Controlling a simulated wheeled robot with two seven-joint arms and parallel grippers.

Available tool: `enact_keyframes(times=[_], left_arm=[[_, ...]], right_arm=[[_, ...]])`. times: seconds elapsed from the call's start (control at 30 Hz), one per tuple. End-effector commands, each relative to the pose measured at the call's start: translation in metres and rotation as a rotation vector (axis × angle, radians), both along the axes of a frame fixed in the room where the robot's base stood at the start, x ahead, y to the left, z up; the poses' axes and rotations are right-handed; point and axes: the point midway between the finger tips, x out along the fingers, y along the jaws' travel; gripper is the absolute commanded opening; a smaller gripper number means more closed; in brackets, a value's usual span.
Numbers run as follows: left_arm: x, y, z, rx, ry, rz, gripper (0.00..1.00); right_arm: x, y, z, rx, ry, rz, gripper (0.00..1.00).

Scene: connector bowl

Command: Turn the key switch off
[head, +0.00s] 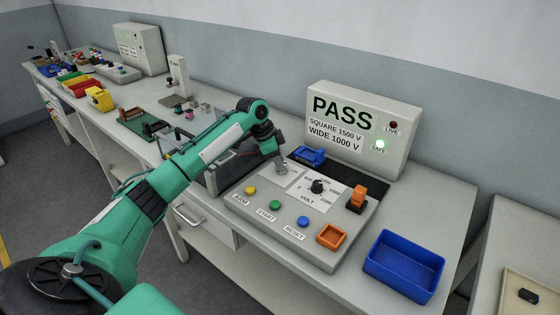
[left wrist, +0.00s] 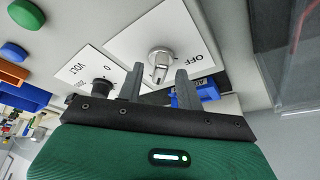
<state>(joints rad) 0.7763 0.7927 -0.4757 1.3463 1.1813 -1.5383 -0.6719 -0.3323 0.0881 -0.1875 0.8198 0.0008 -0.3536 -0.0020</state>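The key switch (left wrist: 161,58) is a round metal lock with a key in it, on a white plate with an OFF label (left wrist: 200,57). In the head view its plate (head: 291,177) lies at the back left of the grey tester panel, and my gripper partly hides it. My left gripper (head: 281,168) points down over this plate. In the left wrist view its two grey fingers (left wrist: 158,86) are apart, with the key end lying between and just ahead of them. No contact is visible. My right gripper is not in view.
The panel (head: 255,222) has a black VOLT dial (head: 317,187) beside the key plate, and yellow, green and blue buttons in front. An orange connector (head: 357,197) stands to the right. A PASS display (head: 358,128) with its green SAFE lamp lit stands behind. A blue bin (head: 404,266) is at right.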

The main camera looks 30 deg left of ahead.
Motion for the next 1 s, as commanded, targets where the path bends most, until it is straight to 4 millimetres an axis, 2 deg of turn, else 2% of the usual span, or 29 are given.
enact_keyframes(times=[0.37, 0.57, 0.93, 1.0], left_arm=[[0.002, -0.002, -0.007, 0.001, -0.001, 0.000, 0.36], [0.002, -0.002, -0.007, 0.001, -0.001, 0.000, 0.01], [0.002, -0.002, -0.004, 0.001, 0.000, 0.035, 0.00], [0.001, -0.003, -0.003, 0.000, 0.000, 0.063, 0.00]], right_arm=[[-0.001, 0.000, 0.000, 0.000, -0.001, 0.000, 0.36], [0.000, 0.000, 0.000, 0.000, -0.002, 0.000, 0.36], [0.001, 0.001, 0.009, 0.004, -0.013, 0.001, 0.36], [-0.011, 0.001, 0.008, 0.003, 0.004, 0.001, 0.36]])
